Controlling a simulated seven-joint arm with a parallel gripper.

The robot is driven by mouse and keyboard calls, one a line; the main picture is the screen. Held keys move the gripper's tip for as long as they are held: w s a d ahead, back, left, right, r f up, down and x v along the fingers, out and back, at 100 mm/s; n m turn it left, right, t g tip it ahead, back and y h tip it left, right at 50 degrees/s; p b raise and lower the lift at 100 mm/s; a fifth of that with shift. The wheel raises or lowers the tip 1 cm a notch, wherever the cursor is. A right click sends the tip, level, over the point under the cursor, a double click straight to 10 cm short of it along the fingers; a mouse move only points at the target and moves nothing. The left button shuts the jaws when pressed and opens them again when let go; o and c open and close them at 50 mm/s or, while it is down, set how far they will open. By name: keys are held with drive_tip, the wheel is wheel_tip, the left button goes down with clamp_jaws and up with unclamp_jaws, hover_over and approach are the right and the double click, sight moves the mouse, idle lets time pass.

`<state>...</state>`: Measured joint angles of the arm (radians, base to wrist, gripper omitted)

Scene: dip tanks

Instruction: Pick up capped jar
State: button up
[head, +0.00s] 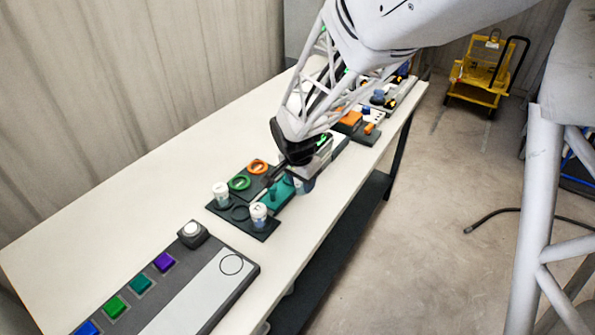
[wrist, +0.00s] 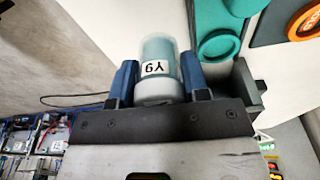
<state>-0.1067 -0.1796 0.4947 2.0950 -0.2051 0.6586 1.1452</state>
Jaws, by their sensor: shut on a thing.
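Two other white-capped jars (head: 221,194) (head: 259,214) stand upright on the dark rack.
The dark rack (head: 222,212) also bears a green ring (head: 239,183) and an orange ring (head: 257,167). A panel with coloured buttons (head: 210,300) lies at the near end. Orange and blue items (head: 350,118) stand beyond my gripper. The table's left side (head: 120,215) is clear.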

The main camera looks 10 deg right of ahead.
drive_tip(key=shift+s+d+r, duration=0.1)
drive_tip(key=shift+s+r, duration=0.05)
drive_tip(key=shift+s, duration=1.4)
drive_tip(key=shift+s+d+r, duration=0.1)
drive_tip(key=shift+s, duration=1.4)
drive_tip(key=shift+w, duration=0.1)
drive_tip(key=w+a+r, duration=0.1)
drive_tip(key=w+a, duration=0.2)
drive_tip(key=w, duration=0.4)
drive_tip(key=w+a+r, duration=0.2)
drive_tip(key=w+a, duration=0.2)
drive_tip(key=w, duration=0.4)
drive_tip(key=w+a+r+n, duration=0.1)
drive_tip(key=w+a, duration=0.3)
drive_tip(key=w, duration=0.4)
drive_tip(key=shift+w+r, duration=0.25)
drive_tip(key=shift+r, duration=0.3)
drive_tip(key=shift+f, duration=0.1)
drive_tip(key=shift+f, duration=3)
drive_tip(key=shift+f, duration=1.9)
